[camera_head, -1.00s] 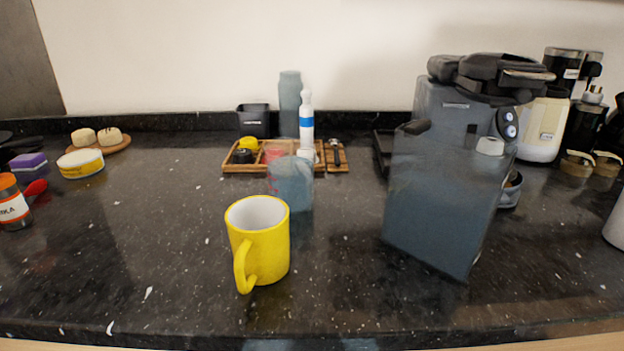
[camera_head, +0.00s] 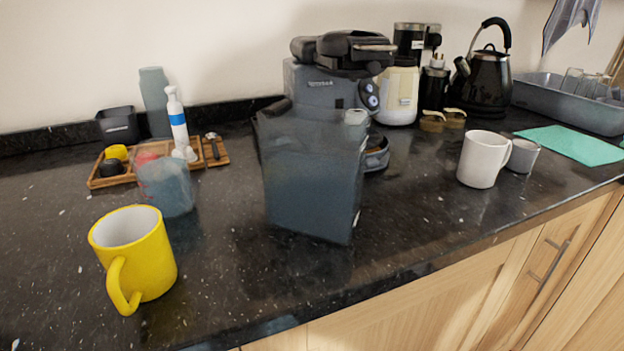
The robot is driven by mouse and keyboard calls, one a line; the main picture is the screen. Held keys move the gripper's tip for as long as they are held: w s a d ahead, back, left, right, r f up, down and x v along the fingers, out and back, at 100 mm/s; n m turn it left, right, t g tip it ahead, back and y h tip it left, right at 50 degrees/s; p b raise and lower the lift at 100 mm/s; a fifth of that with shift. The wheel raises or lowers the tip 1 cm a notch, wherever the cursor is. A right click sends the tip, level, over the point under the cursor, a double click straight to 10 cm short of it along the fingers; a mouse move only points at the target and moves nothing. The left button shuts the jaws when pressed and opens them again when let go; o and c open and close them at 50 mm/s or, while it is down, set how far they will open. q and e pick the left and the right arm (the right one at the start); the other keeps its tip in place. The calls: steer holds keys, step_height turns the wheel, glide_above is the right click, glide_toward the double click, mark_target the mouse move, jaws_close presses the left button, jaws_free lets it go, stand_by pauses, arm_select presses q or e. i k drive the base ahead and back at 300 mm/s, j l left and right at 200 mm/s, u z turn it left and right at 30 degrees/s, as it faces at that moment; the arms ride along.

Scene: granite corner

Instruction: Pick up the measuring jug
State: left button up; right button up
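Two see-through blue-grey vessels stand on the dark counter, and I cannot tell for certain which is the measuring jug. The smaller vessel (camera_head: 168,188) is in the left part of the head view, behind the yellow mug (camera_head: 150,258), with some red showing at its upper left. The larger, tall vessel (camera_head: 312,185) stands near the middle, in front of the coffee machine (camera_head: 325,88), and partly covers it. Both stand upright. Neither of my grippers is in view.
A wooden tray (camera_head: 110,181) with small items and a white-and-blue bottle (camera_head: 177,122) stand at the back left. A white mug (camera_head: 483,160), grey cup (camera_head: 522,156), black kettle (camera_head: 490,82) and green mat (camera_head: 572,145) are at the right.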

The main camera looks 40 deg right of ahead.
mark_target(160, 166)
steer(key=k+l+u, duration=0.8)
